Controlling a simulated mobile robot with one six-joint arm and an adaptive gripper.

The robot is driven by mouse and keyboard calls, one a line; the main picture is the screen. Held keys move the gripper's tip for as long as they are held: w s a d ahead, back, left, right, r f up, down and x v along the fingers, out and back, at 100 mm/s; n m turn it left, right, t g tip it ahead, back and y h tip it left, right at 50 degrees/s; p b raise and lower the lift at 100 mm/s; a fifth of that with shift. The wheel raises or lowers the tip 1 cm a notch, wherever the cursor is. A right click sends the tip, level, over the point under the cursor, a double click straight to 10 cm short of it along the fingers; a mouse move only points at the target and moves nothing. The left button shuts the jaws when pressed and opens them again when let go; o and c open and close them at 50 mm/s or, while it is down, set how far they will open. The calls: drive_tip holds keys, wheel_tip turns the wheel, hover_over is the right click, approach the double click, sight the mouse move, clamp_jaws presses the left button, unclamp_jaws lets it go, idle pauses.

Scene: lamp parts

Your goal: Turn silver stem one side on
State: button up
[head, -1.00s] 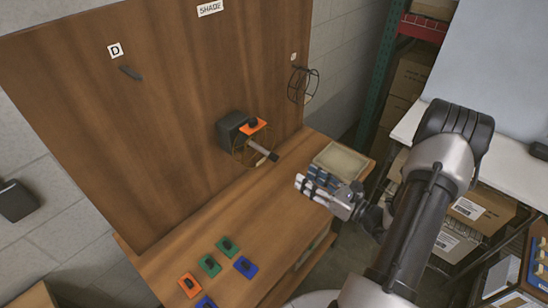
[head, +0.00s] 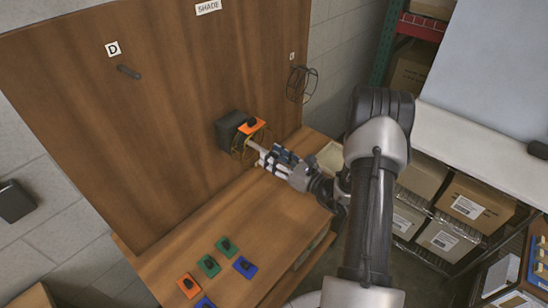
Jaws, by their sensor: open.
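A dark box (head: 228,127) is fixed low on the wooden board. A brass-coloured wire ring (head: 238,150) sits at its front, with an orange plate (head: 251,126) bearing a black knob above it. The silver stem (head: 254,145) sticks out from the middle of the ring towards my gripper. My gripper (head: 267,157) is open at the stem's outer end, and its fingers hide that end. I cannot tell whether the fingers touch the stem.
Several coloured plates with black knobs, such as a green one (head: 208,266), lie on the wooden bench (head: 180,258). A dark wire cage (head: 302,84) hangs on the board's right side. A pale tray (head: 331,158) is behind my arm. The bench's middle is clear.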

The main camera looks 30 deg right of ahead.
clamp_jaws()
idle(0.4)
drive_tip(key=shift+n+b, duration=0.3)
drive_tip(key=shift+b, duration=0.05)
drive_tip(key=n+b, duration=0.5)
drive_tip(key=shift+f, duration=0.2)
drive_tip(key=n+b, duration=0.4)
drive_tip(key=b, duration=0.1)
drive_tip(key=shift+r+n+b, duration=0.15)
drive_tip(key=shift+n+b, duration=0.85)
drive_tip(key=shift+r, duration=0.1)
